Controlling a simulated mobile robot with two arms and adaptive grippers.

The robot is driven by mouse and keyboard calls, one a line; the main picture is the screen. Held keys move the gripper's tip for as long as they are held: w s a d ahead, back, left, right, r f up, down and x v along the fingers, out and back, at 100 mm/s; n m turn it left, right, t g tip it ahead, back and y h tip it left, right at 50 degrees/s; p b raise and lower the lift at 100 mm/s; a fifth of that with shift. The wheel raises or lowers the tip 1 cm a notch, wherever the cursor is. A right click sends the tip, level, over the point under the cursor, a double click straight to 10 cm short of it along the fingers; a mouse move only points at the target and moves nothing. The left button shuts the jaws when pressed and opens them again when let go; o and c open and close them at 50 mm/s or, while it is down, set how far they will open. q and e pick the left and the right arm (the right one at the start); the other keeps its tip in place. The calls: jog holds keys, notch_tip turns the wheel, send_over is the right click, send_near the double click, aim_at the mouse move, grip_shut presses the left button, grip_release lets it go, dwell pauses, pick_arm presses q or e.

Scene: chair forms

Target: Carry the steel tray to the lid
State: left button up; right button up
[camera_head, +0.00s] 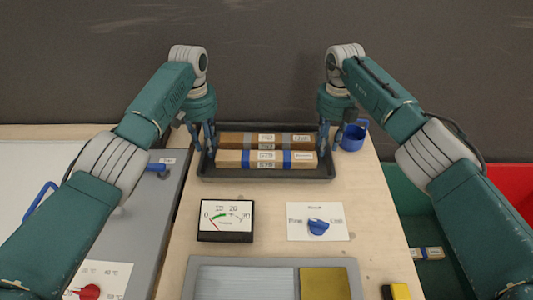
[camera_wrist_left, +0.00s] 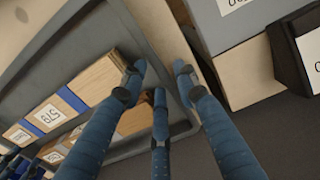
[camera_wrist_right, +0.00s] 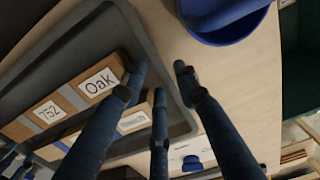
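A dark grey tray (camera_head: 250,178) with a raised rim stands at the back of the wooden table and holds several labelled wooden blocks; I take it for the steel tray. My left gripper (camera_head: 203,145) is at its left end, with fingers either side of the rim in the left wrist view (camera_wrist_left: 160,82). My right gripper (camera_head: 328,143) is at the right end, fingers likewise spread around the rim in the right wrist view (camera_wrist_right: 160,82). Both look open, with gaps to the rim. A pale panel in a grey frame with blue handles (camera_head: 35,160) at left may be the lid.
A blue mug (camera_head: 353,137) stands close beside the tray's right end. A dial gauge (camera_head: 226,220) and a card with a blue knob (camera_head: 318,226) lie in front. A grey tray with a yellow part (camera_head: 235,262) is nearest. Green and red bins (camera_head: 510,190) are right.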

pick_arm(q)
jog(key=shift+f, duration=0.35)
pick_arm(e)
jog(key=shift+f, duration=0.35)
pick_arm(q)
jog(key=shift+c, duration=0.2)
pick_arm(e)
jog(key=shift+c, duration=0.2)
pick_arm(q)
grip_shut()
pick_arm(e)
grip_shut()
pick_arm(q)
jog(key=shift+d, duration=0.1)
pick_arm(e)
jog(key=shift+a, duration=0.1)
pick_arm(q)
jog(key=shift+d+r, duration=0.1)
jog(key=shift+r, duration=0.1)
pick_arm(e)
jog(key=shift+a+r, duration=0.1)
jog(key=shift+r, duration=0.1)
